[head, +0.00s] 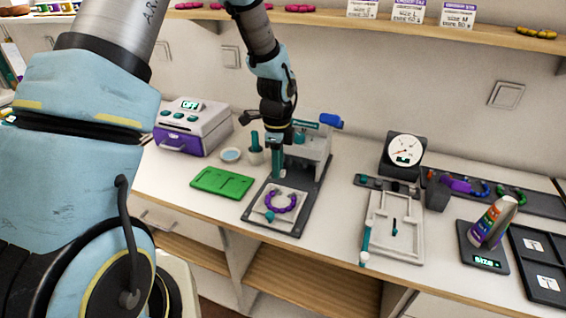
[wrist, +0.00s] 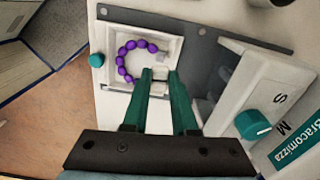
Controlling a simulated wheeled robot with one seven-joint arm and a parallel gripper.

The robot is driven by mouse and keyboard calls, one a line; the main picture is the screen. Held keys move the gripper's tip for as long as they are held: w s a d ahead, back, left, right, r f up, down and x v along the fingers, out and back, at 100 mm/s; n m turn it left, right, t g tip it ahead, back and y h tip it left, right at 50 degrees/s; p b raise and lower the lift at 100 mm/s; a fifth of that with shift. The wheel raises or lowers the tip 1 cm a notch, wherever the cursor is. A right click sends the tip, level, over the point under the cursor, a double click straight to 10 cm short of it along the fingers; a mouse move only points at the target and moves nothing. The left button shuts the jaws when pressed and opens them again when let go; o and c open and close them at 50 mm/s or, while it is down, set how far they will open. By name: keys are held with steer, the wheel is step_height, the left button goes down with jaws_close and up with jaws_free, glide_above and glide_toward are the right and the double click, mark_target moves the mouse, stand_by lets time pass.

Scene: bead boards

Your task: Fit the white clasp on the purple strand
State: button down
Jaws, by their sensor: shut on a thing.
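The purple strand (head: 284,209) lies as an open curve of beads in a white square tray (head: 262,196). It also shows in the wrist view (wrist: 122,60), with its gap toward my fingers. My gripper (wrist: 160,75) has two teal fingers over the tray's edge, beside the strand's open side. They are shut on a small white piece, the white clasp (wrist: 159,74), partly hidden between the tips. I cannot tell whether the clasp touches the strand's ends. In the head view my gripper (head: 277,170) hangs just behind the tray, and the clasp is not discernible there.
The tray sits on the dark base of a press (head: 312,150) with a teal knob (wrist: 252,124) close to my fingers' right. A green board (head: 222,184) lies left. A purple-and-white box (head: 190,128) stands behind it. A white jig (head: 396,225) and a gauge (head: 404,152) stand right.

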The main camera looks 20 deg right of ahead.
steer(key=shift+s+d+m, duration=0.5)
steer(key=shift+d+m, duration=0.1)
steer(key=shift+f+b, duration=2.3)
steer(key=shift+f, duration=0.7)
steer(key=shift+c, duration=1.5)
jaws_free()
steer(key=shift+r, duration=0.1)
steer(key=shift+r+p, duration=2.9)
steer(key=shift+r, duration=0.6)
